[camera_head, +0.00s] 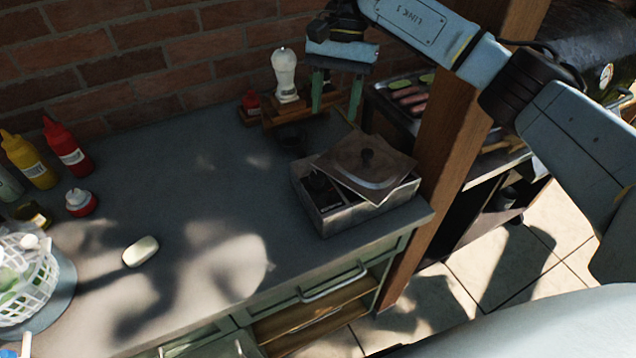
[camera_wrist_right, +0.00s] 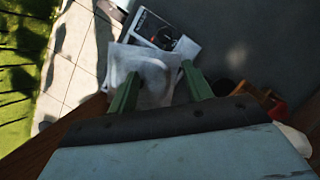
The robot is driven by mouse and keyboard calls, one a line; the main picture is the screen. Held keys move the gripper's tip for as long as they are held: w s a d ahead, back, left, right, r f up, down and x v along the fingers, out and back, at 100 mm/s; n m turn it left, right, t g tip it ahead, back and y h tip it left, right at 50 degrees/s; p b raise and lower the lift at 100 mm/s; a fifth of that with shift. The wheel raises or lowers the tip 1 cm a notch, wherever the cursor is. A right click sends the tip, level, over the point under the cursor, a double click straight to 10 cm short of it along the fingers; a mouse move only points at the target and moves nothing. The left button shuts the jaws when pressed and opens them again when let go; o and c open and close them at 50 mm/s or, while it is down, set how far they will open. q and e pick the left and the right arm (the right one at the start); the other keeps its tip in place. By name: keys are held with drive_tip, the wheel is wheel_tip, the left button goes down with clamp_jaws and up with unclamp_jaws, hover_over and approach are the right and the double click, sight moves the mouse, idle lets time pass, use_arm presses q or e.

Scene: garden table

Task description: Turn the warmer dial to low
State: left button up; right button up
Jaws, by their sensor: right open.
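The warmer (camera_head: 337,221) is a grey metal box near the right end of the counter. Its lid (camera_head: 385,167) lies askew over the right part and leaves the left part uncovered. A dark panel with a black knob, which looks like the dial (camera_head: 318,184), shows there. The dial (camera_wrist_right: 166,43) also shows in the right wrist view, beyond the lid (camera_wrist_right: 150,65); its setting is too small to read. My right gripper (camera_head: 336,98) is open and empty, above the counter behind the warmer, fingers pointing down and apart from it. My left gripper is not in view.
A wooden post (camera_head: 440,150) rises right of the warmer, with a grill beyond. Bottles, a white egg-shaped item (camera_head: 140,251) and a basket are left; the middle counter is clear.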

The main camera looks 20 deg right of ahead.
sight(317, 175)
drive_tip(key=shift+g, duration=0.3)
drive_tip(key=x, duration=0.4)
drive_tip(key=a+x, duration=0.1)
drive_tip(key=x, duration=0.8)
drive_tip(key=shift+w+a, duration=0.25)
drive_tip(key=shift+a, duration=0.1)
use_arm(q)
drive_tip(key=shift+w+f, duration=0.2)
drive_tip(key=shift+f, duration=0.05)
use_arm(e)
drive_tip(key=c, duration=1)
